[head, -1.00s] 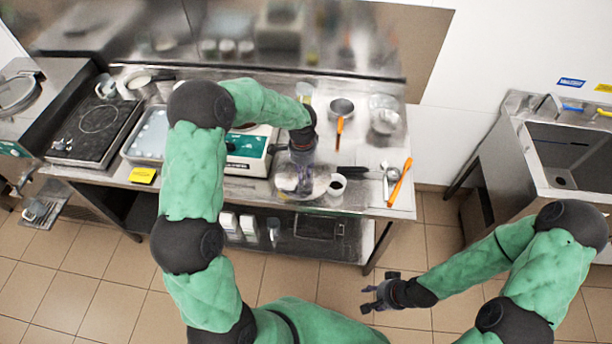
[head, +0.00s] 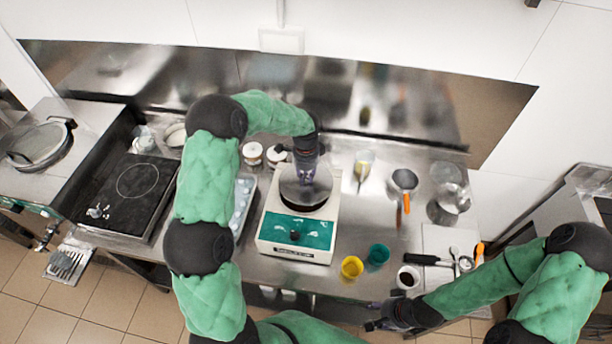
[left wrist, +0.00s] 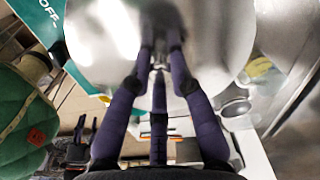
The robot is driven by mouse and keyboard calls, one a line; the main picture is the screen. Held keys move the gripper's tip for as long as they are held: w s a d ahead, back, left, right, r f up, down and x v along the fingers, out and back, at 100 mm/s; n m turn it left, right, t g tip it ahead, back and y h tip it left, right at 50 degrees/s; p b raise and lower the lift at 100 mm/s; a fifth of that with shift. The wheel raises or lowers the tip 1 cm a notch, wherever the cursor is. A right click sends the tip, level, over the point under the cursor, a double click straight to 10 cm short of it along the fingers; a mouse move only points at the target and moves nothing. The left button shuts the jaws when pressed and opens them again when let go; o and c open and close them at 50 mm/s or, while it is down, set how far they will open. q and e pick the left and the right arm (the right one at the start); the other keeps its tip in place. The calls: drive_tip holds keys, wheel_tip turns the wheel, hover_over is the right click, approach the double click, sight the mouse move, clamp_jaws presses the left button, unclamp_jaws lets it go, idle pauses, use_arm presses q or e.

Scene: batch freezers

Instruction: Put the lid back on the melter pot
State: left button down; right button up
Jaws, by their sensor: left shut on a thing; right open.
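The melter (head: 296,252) is a white box with a green front panel, standing on the steel table in the middle of the head view. My left gripper (head: 308,172) is over its top, shut on the knob of the round, shiny lid (head: 296,189). In the left wrist view the lid (left wrist: 105,35) fills the top, with the gripper's fingers (left wrist: 160,55) closed at its knob. The lid covers most of the pot; a dark edge (head: 318,207) shows below it. I cannot tell whether the lid touches the pot. My right gripper (head: 378,322) is open and empty near the table's front edge.
Yellow (head: 352,267) and green (head: 379,254) cups stand right of the melter. A white cup (head: 408,277), a dark-handled tool (head: 424,259) and a saucepan (head: 404,182) are further right. An egg-tray-like container (head: 243,205) and black hob (head: 133,190) are to the left.

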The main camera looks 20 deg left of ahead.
sight(304, 185)
use_arm(q)
drive_tip(key=shift+w+a+r, duration=0.1)
drive_tip(key=shift+w+a, duration=0.15)
drive_tip(key=shift+a, duration=0.2)
drive_tip(key=shift+s+d+f+b, duration=0.1)
drive_tip(key=shift+d+f+b, duration=0.05)
drive_tip(key=shift+f+b, duration=0.2)
wheel_tip(304, 185, down, 2)
drive_tip(key=shift+f+b, duration=0.1)
drive_tip(key=shift+b, duration=0.4)
drive_tip(key=shift+f+b, duration=1.1)
drive_tip(key=shift+f, duration=0.6)
use_arm(e)
drive_tip(key=shift+d+x, duration=0.15)
drive_tip(key=shift+x, duration=0.85)
drive_tip(key=shift+d+x, duration=0.15)
drive_tip(key=shift+x, duration=0.8)
drive_tip(key=shift+w, duration=0.15)
use_arm(q)
drive_tip(key=shift+f+b, duration=0.1)
drive_tip(key=shift+b, duration=0.35)
use_arm(e)
drive_tip(key=shift+f, duration=0.5)
use_arm(q)
drive_tip(key=c, duration=0.6)
unclamp_jaws()
drive_tip(key=shift+o, duration=0.2)
